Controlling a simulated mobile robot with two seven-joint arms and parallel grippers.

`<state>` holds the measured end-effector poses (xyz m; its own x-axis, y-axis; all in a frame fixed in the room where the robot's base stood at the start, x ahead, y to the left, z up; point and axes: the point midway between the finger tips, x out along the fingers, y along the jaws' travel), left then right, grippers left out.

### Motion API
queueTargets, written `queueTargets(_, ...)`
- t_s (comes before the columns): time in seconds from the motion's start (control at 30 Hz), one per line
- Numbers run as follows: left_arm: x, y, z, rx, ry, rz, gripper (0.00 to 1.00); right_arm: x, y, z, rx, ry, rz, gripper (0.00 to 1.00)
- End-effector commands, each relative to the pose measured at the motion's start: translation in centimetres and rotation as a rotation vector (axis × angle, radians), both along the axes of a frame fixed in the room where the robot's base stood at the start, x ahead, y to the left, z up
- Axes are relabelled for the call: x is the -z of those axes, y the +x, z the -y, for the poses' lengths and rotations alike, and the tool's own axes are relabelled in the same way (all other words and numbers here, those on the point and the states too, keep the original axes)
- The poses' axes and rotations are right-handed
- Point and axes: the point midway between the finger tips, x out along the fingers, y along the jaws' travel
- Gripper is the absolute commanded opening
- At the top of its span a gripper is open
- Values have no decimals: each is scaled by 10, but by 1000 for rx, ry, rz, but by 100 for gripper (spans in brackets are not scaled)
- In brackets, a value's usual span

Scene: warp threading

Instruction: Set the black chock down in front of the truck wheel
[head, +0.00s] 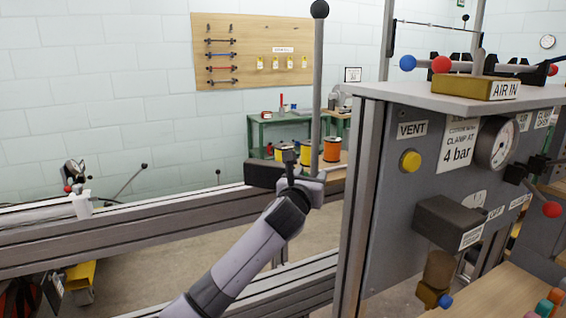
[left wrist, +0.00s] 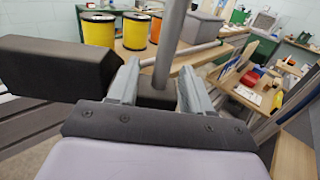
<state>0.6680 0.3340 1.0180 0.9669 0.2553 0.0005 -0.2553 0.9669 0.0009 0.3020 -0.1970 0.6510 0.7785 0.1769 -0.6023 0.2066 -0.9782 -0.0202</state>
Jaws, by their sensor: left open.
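I cannot make out a truck wheel in either view, nor say for certain which thing is the chock. A black block (head: 264,174) is at the left gripper in the head view. A large black block (left wrist: 60,66) fills the left side of the left wrist view, beside the fingers. My left gripper (head: 305,172) is open, above the grey rail. A tall grey rod (head: 318,85) with a black ball on top rises by it. In the left wrist view the rod and a small dark block (left wrist: 154,94) show between my open fingers (left wrist: 158,72); contact is unclear.
A grey control panel (head: 395,210) with a gauge (head: 496,143) stands close on the right. Grey rails (head: 130,237) run across the front. A green bench (head: 258,130) and orange and yellow spools (head: 332,149) stand behind. Some floor (head: 150,280) shows between the rails.

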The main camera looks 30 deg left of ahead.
Motion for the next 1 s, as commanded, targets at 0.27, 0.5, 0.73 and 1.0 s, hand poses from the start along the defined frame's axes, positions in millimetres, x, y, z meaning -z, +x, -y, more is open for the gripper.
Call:
queueTargets(0.27, -1, 30, -5, -2, -3, -1, 50, 2, 1, 0, 1, 1, 1, 43)
queueTargets(0.5, -1, 45, -9, 0, -1, -1, 50, 0, 3, 0, 1, 3, 6, 43)
queueTargets(0.73, -1, 46, -10, -1, 0, -1, 50, -2, 4, -1, 1, 3, 11, 43)
queueTargets(1.0, -1, 46, -10, -1, -1, -1, 0, -2, 4, 0, -1, 2, 11, 43)
